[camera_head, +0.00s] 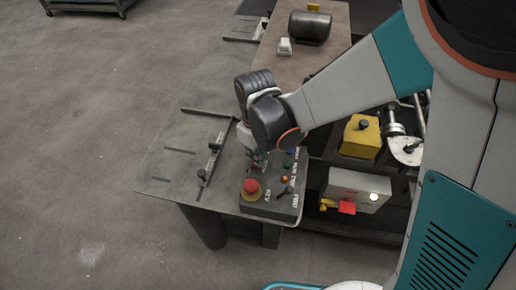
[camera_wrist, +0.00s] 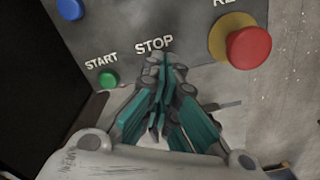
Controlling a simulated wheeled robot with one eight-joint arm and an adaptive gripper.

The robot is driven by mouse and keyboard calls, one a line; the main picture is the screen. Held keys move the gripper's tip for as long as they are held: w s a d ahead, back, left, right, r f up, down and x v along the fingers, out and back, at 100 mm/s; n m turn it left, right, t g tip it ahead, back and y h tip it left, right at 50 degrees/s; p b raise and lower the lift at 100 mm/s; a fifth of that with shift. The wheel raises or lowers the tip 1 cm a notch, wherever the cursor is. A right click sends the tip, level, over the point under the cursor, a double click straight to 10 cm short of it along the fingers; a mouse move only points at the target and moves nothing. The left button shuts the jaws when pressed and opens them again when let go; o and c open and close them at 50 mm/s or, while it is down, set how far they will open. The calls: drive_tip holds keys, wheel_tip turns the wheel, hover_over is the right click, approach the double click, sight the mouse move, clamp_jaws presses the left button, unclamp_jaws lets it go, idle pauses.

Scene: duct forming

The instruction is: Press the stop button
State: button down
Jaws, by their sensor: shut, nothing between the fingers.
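The grey control panel (camera_head: 271,205) sits at the table's near right corner. In the wrist view the word STOP (camera_wrist: 154,44) is printed on it, right of the START label (camera_wrist: 101,62) and its green button (camera_wrist: 108,79). My gripper (camera_wrist: 165,68) is shut and empty, its fingertips at the panel just below and right of STOP. The button under that label is hidden behind the fingers. I cannot tell whether the fingertips touch it. In the head view my gripper (camera_head: 259,163) points down over the panel's far left part.
A red mushroom button (camera_wrist: 248,47) on a yellow base is right of the fingers. A blue button (camera_wrist: 70,9) is at upper left. In the head view, a lever (camera_head: 285,191) and an orange light (camera_head: 285,179) are on the panel. A yellow box (camera_head: 361,137) stands to the right.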

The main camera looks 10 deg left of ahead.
drive_tip(key=shift+r+p, duration=1.6)
drive_tip(key=shift+r, duration=1.2)
